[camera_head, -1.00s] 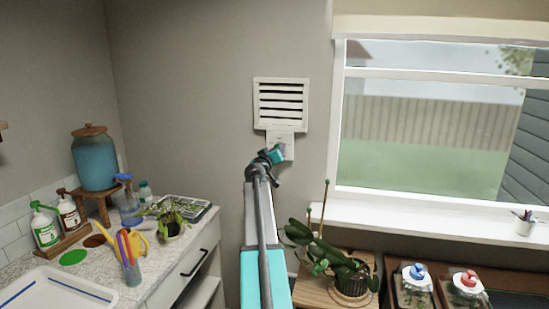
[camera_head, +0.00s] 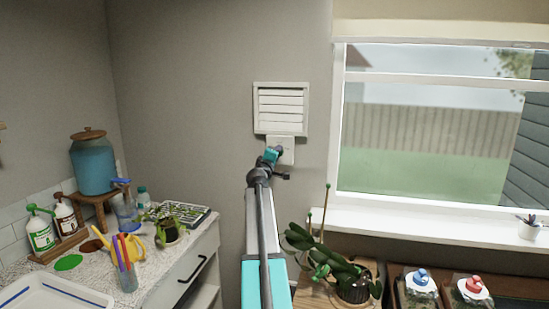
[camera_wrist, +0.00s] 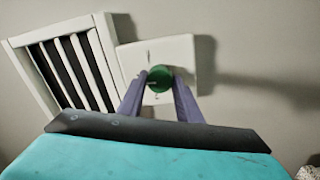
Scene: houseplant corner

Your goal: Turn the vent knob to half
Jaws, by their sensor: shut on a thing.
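The white louvred vent (camera_head: 280,92) is on the wall left of the window; it is at the left in the wrist view (camera_wrist: 68,62). In the head view its slats look nearly closed; the wrist view shows dark bands between them. Below it is a white knob plate (camera_head: 288,157), also in the wrist view (camera_wrist: 182,52). The green vent knob (camera_wrist: 160,77) sits on this plate, with small marks around it. My gripper (camera_head: 271,155) is at the plate, its two purple fingers shut on the knob's sides in the wrist view (camera_wrist: 160,90). My gripper hides the knob in the head view.
A plant on a wooden stand (camera_head: 325,262) is below and right of my arm. Wall around the vent is clear.

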